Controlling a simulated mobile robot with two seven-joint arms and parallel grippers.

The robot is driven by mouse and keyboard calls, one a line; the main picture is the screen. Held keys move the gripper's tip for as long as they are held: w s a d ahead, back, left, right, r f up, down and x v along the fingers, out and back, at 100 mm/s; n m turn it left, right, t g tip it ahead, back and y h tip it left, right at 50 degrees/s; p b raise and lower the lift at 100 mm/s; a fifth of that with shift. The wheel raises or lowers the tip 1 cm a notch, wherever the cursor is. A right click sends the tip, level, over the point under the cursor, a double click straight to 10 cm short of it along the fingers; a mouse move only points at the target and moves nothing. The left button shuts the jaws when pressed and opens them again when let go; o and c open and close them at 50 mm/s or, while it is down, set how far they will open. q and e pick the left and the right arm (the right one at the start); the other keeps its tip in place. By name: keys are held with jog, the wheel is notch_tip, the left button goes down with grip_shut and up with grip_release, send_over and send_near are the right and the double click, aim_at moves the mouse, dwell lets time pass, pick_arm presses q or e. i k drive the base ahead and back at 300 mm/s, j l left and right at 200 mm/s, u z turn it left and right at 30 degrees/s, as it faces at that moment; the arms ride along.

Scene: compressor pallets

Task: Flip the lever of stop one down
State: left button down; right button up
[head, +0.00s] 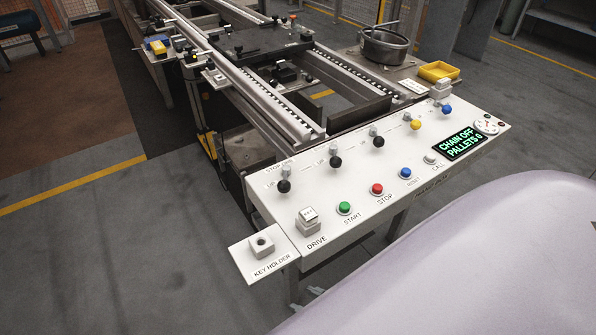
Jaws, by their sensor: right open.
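A white control panel (287,228) stands in the middle of the head view. Along its far edge is a row of levers with ball knobs. The leftmost lever (284,186) has a black knob, and the small label by it seems to read stop one. Its knob sits on the near side of its grey mount; whether it counts as up or down I cannot tell. A large pale, smooth part of my right gripper or arm (480,265) fills the lower right, apart from the levers in the picture. Its fingertips cannot be made out. My left gripper is not in view.
More levers with black (336,162), yellow (415,124) and blue (447,110) knobs follow to the right. Nearer are green (344,208), red (377,189) and blue (405,173) buttons and a display (460,143) reading "CHAIN OFF". Conveyor rails (262,95) run behind.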

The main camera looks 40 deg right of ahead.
aim_at(284, 185)
jog(key=i+l+z, duration=0.1)
jog(key=z, duration=0.25)
jog(key=i+l+z, duration=0.1)
jog(key=z, duration=0.25)
jog(key=i+l+z, duration=0.1)
jog(key=z, duration=0.25)
jog(key=i, duration=0.05)
